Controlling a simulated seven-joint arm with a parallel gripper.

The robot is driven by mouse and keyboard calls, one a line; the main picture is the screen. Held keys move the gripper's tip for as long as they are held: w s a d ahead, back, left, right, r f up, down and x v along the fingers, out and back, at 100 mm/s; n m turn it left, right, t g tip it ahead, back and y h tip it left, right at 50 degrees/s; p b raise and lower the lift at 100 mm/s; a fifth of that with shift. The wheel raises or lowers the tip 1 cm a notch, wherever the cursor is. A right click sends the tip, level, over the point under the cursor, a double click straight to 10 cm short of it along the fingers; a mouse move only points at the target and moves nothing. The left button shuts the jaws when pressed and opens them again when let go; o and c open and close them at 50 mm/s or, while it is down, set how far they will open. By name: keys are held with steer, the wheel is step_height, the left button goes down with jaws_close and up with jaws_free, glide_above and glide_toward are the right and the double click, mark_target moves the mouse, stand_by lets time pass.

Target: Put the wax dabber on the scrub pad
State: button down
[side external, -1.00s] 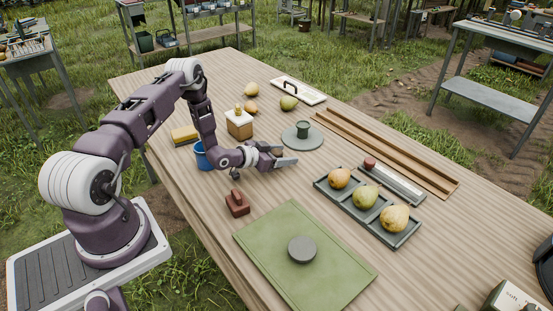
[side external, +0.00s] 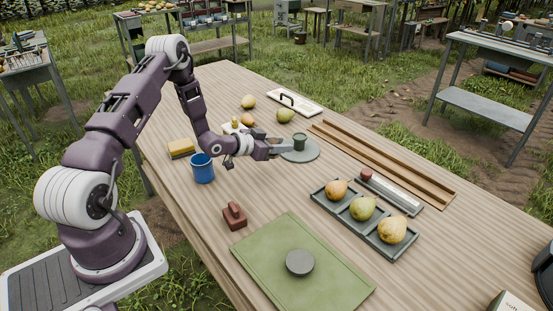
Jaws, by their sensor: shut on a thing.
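A small dark green cylinder, which I take for the wax dabber (side external: 300,141), stands upright on a round grey disc (side external: 311,154) near the middle of the table. My gripper (side external: 290,148) is at its left side, with the fingers shut on it. The fingertips are small in this view, and the grip itself is partly hidden. The dabber looks level with the disc; I cannot tell whether it is lifted clear. A flat yellow block, which looks like the scrub pad (side external: 181,148), lies at the left edge of the table, behind the blue cup.
A blue cup (side external: 203,169) and a red-brown handled block (side external: 235,217) stand near the left edge. A green mat (side external: 265,250) bears a dark round puck (side external: 300,262). A tray (side external: 339,213) holds three pears. Wooden rails (side external: 385,165) lie at right.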

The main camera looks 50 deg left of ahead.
step_height(320, 180, up, 11)
steer(key=n+g+y, duration=0.6)
steer(key=n+y, duration=0.6)
glide_above(181, 148)
steer(key=w+a, duration=0.2)
steer(key=a, duration=0.3)
step_height(181, 148, down, 5)
step_height(181, 148, down, 10)
steer(key=shift+w+a+f, duration=0.1)
steer(key=shift+w+f, duration=0.05)
steer(key=shift+f, duration=0.1)
steer(key=c, duration=0.9)
jaws_free()
steer(key=shift+f, duration=0.1)
